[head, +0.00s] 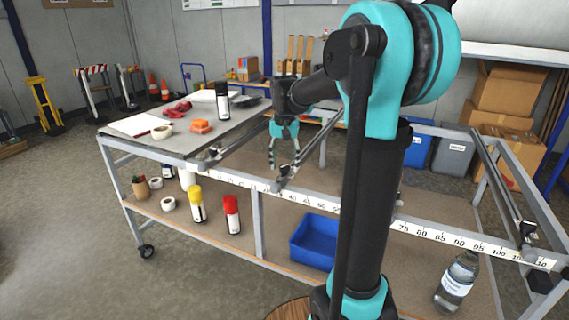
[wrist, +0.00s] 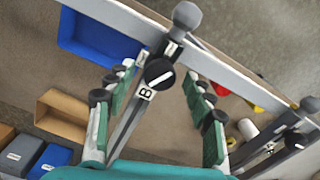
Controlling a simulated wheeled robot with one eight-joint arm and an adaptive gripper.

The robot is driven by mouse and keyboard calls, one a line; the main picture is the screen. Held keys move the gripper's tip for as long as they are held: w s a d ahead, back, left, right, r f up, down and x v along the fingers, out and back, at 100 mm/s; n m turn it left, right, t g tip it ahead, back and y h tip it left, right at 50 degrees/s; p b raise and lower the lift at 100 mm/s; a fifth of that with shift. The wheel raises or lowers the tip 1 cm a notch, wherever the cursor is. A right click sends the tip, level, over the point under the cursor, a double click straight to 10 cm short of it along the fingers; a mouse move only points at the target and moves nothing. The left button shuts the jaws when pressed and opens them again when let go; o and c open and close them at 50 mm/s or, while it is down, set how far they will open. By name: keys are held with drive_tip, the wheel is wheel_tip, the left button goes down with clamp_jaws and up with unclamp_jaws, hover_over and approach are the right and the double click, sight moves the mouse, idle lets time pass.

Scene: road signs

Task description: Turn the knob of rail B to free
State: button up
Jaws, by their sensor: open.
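In the wrist view, the knob of rail B (wrist: 160,73) is a round black disc with a white line across it, slanting up to the right. It sits on the grey rail B (wrist: 128,122), beside a white label with a "B" (wrist: 147,94). My gripper (wrist: 158,80) is open, its green-padded fingers on either side of the knob and rail, with gaps on both sides. How far above the knob the tips are, I cannot tell. In the head view my gripper (head: 285,160) points down by rail B (head: 315,146); the knob is hard to make out there. No lock or free wording is readable.
Another rail (wrist: 284,142) runs at the lower right of the wrist view. A rail (head: 515,205) stands at the right in the head view. A numbered scale beam (head: 430,233) runs along the frame's front. A blue bin (head: 315,238) and bottles are on the lower shelf.

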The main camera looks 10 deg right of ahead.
drive_tip(key=c, duration=1.2)
drive_tip(key=shift+o, duration=0.2)
drive_tip(key=shift+n, duration=2.9)
drive_tip(key=o, duration=1.2)
drive_tip(key=shift+c, duration=0.2)
drive_tip(key=shift+r, duration=0.15)
